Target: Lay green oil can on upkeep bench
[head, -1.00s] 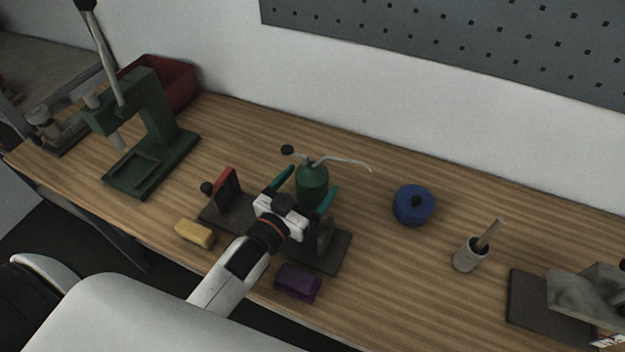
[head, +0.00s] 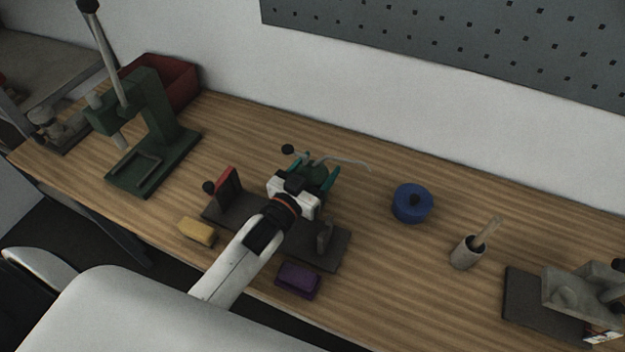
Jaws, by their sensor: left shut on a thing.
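The green oil can (head: 321,167) with its thin pale spout stands in the middle of the wooden bench (head: 375,253). I cannot tell whether the can's base touches the wood. My right gripper is not in view.
Near my left arm lie a dark fixture plate (head: 238,216), a yellow block (head: 197,232) and a purple block (head: 298,281). A blue round tin (head: 411,204) and a brush cup (head: 467,252) stand to the right. A green press (head: 153,135) and red bin (head: 177,82) are left.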

